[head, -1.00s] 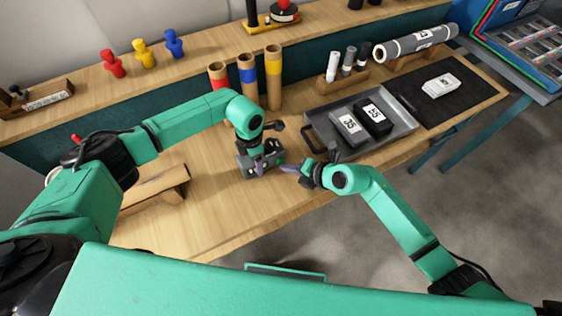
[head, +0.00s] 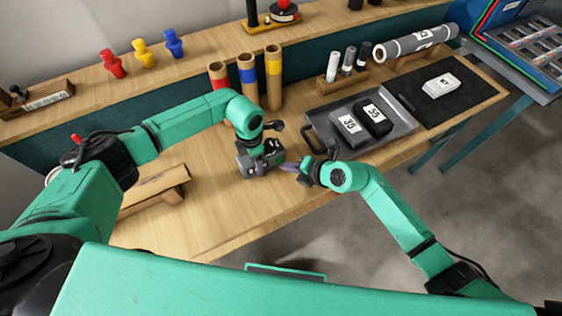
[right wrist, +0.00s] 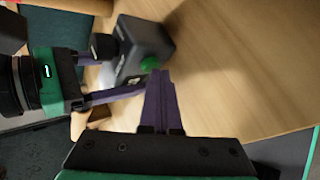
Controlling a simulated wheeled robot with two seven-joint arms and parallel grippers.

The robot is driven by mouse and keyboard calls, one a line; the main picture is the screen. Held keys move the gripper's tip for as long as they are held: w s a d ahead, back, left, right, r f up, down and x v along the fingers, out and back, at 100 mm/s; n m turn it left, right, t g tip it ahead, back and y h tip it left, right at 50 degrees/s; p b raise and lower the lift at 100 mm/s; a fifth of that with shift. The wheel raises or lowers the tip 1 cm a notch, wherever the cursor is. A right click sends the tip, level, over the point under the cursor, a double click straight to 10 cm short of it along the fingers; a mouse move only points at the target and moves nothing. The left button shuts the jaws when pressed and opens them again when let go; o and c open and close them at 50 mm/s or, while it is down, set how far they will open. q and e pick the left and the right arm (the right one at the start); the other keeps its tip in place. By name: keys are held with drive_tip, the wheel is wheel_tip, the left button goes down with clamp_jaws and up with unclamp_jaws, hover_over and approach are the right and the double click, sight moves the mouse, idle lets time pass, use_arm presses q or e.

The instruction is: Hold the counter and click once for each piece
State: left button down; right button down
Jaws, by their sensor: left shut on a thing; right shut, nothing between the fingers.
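The counter is a dark grey box (head: 246,165) held just above or on the bench by my left gripper (head: 263,160), which is shut on it. In the right wrist view the counter (right wrist: 158,42) shows a green button (right wrist: 149,63) on the side facing my right gripper. My right gripper (head: 286,167) is shut and empty. Its purple fingertips (right wrist: 159,76) point at the counter close to the button; whether they touch it I cannot tell. A grey block (head: 348,129) and a black block (head: 374,120), both with number labels, lie in the grey tray (head: 402,125).
A pale labelled block (head: 441,85) lies on the black mat (head: 480,92) at the right. Three coloured-band tubes (head: 247,82) stand behind the counter. A wooden stand (head: 155,190) is at the left. The front bench strip (head: 225,225) is clear.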

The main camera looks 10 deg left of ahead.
drive_tip(key=shift+s+d, duration=0.6)
drive_tip(key=shift+s, duration=0.1)
drive_tip(key=shift+s+d, duration=0.75)
drive_tip(key=shift+s, duration=0.3)
drive_tip(key=shift+s+d, duration=0.75)
drive_tip(key=shift+s, duration=0.25)
use_arm(q)
unclamp_jaws()
wheel_tip(320, 180, up, 12)
drive_tip(key=shift+r, duration=0.1)
